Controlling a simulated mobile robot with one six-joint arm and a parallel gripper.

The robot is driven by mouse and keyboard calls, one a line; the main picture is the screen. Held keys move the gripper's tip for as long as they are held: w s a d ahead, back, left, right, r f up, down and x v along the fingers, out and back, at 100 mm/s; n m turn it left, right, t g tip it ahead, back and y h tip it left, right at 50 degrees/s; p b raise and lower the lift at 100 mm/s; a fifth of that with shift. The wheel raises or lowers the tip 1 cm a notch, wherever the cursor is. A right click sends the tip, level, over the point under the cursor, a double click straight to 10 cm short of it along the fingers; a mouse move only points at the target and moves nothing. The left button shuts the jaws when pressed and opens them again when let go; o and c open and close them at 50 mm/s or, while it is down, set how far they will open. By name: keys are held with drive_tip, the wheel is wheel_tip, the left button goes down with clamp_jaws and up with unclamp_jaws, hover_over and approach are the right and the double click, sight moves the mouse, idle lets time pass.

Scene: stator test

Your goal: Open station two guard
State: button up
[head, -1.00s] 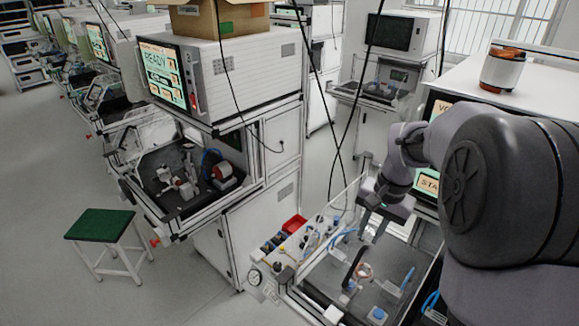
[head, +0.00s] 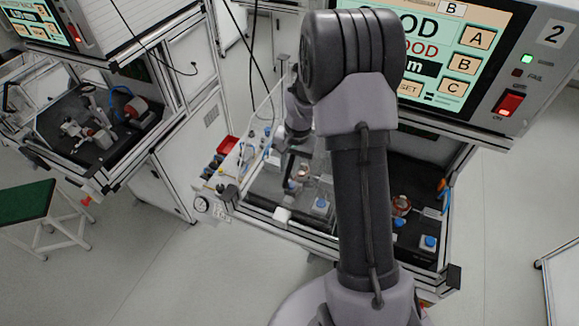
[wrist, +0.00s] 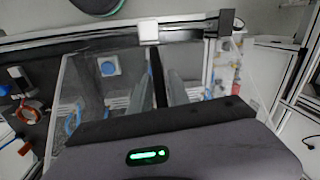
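The station two guard (head: 262,187) is a clear panel over the left part of the work bay in the head view. It fills the middle of the wrist view (wrist: 100,92). Its upright black handle bar (head: 287,172) shows in the wrist view (wrist: 157,72) between the two grey fingers of my gripper (wrist: 158,88). The fingers stand close on both sides of the bar; whether they touch it is unclear. A stator fixture with a blue button (head: 321,203) sits behind or under the clear panel. My arm hides the middle of the bay.
The station 2 screen (head: 455,45) hangs above. A second fixture with a copper ring (head: 401,205) is uncovered at right. Floor in front is clear.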

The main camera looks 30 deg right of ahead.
drive_tip(key=shift+s+f, duration=0.1)
clamp_jaws()
idle(1.4)
